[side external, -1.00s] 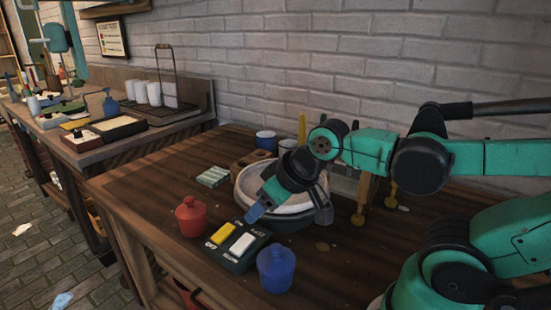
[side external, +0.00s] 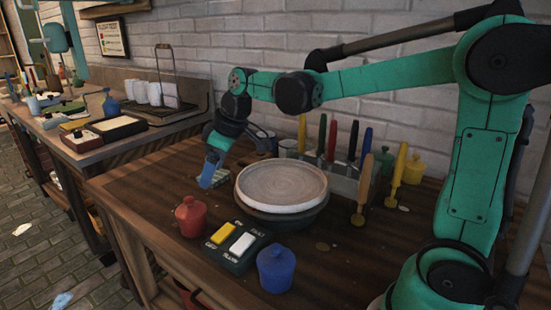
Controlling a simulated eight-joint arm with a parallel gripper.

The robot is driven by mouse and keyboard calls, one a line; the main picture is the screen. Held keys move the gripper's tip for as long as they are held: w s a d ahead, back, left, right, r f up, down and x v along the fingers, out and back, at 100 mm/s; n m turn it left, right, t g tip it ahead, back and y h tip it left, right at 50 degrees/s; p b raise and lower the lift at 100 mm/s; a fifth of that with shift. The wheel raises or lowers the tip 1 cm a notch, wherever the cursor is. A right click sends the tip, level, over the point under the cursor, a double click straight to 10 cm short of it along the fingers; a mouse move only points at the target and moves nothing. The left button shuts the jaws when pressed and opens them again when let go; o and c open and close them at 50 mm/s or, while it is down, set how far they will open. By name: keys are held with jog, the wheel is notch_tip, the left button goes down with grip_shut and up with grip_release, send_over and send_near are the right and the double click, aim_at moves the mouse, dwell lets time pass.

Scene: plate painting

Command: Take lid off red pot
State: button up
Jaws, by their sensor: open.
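The red pot (side external: 191,220) stands upright near the left front edge of the wooden table, with its red knobbed lid (side external: 188,203) on top. My gripper (side external: 206,182) points down, a little above and behind the pot, slightly to its right. Its blue fingers are apart from the lid, and nothing shows held in them. The gap between the fingers is hard to see from this side.
A round plate (side external: 283,183) sits on a dark wheel right of my gripper. A switch box (side external: 236,262) and a blue pot (side external: 276,268) stand in front. A rack (side external: 345,183) holds several coloured tools behind. Green and yellow pots (side external: 413,167) are at the back right.

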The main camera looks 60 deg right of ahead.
aim_at(189, 198)
jog(key=w+f+n, duration=0.1)
jog(key=w, duration=0.1)
jog(key=w+d+f+n+y, duration=0.1)
jog(key=w, duration=0.1)
jog(key=w+f+n+g, duration=0.1)
jog(key=w+f, duration=0.1)
jog(key=w, duration=0.1)
jog(key=shift+d+n, duration=0.15)
jog(key=shift+n, duration=0.15)
jog(key=x, duration=0.5)
jog(key=shift+w+f, duration=0.1)
jog(key=shift+f, duration=0.25)
grip_shut()
